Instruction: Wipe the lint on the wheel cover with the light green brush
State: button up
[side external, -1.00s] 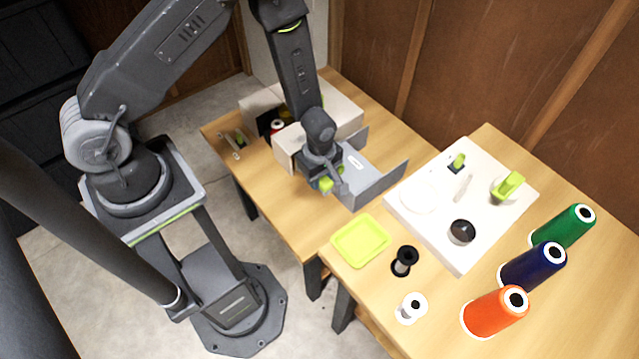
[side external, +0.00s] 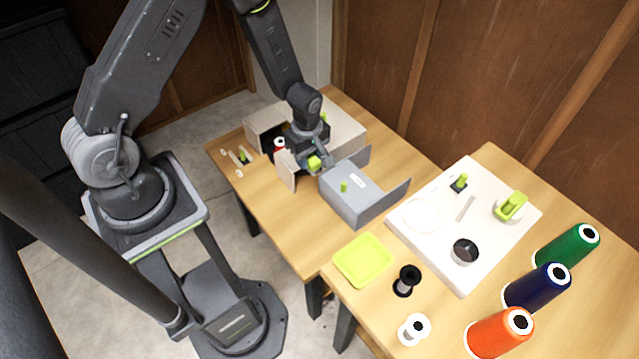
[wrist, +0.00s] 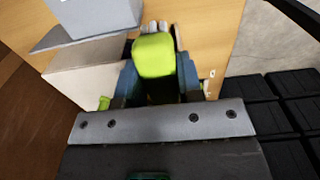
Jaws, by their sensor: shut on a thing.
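My gripper (wrist: 158,75) is shut on a light green block-shaped piece that I take to be the light green brush (wrist: 153,55). Pale tufts show just beyond it in the wrist view. In the side view the brush (side external: 314,162) shows at the fingertips, beside the pale cabinet and behind the grey drawer. I cannot tell for sure which part is the wheel cover; a faint white disc (side external: 421,214) lies on the white board (side external: 440,245) on the right table. The lint is too small to make out.
The grey drawer (side external: 350,205) with a green knob stands before the pale cabinet (side external: 345,130). The board also holds a dark cup (side external: 465,251) and a green-handled piece (side external: 511,206). A lime tray (side external: 362,260), small spools and large thread cones stand around it.

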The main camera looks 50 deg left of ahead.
notch_tip(320, 180, up, 3)
send_over(294, 164)
jog(key=shift+w+a+f, duration=0.1)
jog(key=shift+w+f, duration=0.05)
jog(key=shift+f, duration=3.75)
jog(key=shift+w+f, duration=0.15)
jog(key=shift+w, duration=1)
jog(key=shift+c, duration=0.6)
jog(key=shift+w, duration=3.8)
jog(key=shift+s, duration=5.05)
notch_tip(294, 164, up, 8)
jog(key=shift+r, duration=0.25)
jog(key=shift+w, duration=0.1)
